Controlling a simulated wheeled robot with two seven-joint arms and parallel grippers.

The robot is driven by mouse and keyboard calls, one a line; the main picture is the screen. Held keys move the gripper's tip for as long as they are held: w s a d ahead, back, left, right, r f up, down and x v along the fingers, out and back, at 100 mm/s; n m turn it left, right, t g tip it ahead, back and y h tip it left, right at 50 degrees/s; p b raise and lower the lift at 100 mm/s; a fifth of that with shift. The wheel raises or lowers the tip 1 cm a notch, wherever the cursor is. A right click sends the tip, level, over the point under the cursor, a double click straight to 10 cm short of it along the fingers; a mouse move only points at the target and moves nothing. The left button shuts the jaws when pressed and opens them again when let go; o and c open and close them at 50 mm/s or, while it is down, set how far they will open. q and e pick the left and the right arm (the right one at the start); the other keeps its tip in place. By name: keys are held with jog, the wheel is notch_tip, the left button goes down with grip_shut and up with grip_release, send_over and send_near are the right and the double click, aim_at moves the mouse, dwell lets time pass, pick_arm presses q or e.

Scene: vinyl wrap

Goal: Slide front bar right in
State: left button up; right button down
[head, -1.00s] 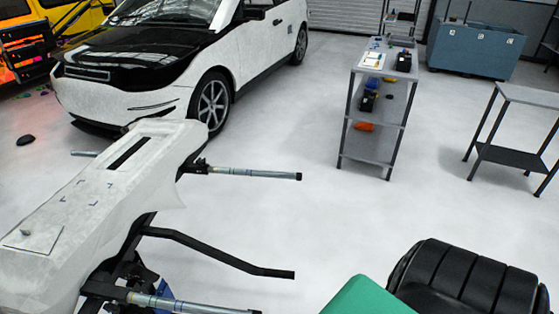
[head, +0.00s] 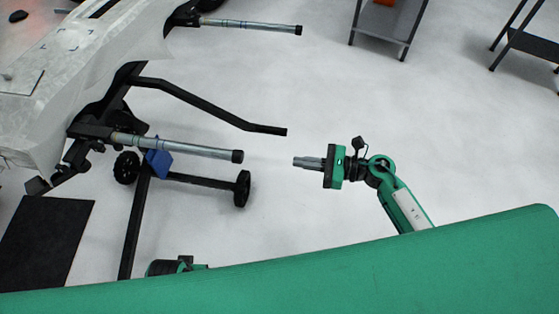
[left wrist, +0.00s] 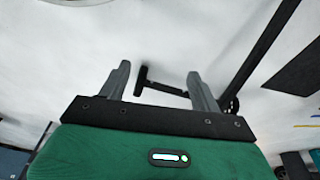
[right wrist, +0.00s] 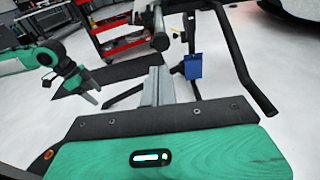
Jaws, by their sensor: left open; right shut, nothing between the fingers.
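A stand holds a white-wrapped car part (head: 85,60). Two silver bars with black end caps stick out of it to the right: a nearer bar (head: 180,147) and a farther bar (head: 255,25). I cannot tell for certain which is the front right one. My right gripper (head: 297,162) is shut and empty, pointing left, a short gap right of the nearer bar's cap. In the right wrist view a capped bar (right wrist: 159,32) shows beyond its fingers. My left gripper (left wrist: 158,72) is open and empty over the floor; it also shows in the right wrist view (right wrist: 92,93).
A bent black bar (head: 215,108) of the stand juts out between the silver bars. A blue tag (head: 158,162) hangs by the nearer bar, above wheeled black legs (head: 200,181). A red tool cart (right wrist: 115,38) stands behind.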

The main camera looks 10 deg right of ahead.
jog(key=p, duration=0.2)
send_near(241, 155)
jog(key=x, duration=0.5)
jog(key=shift+w+a+f, duration=0.25)
jog(key=shift+w+a, duration=0.1)
jog(key=shift+a, duration=0.3)
pick_arm(q)
jog(key=f, duration=0.2)
jog(key=s+f, duration=0.1)
jog(key=f, duration=0.1)
jog(key=shift+a+f, duration=0.15)
jog(key=shift+f, duration=0.15)
pick_arm(e)
jog(key=shift+a, duration=0.2)
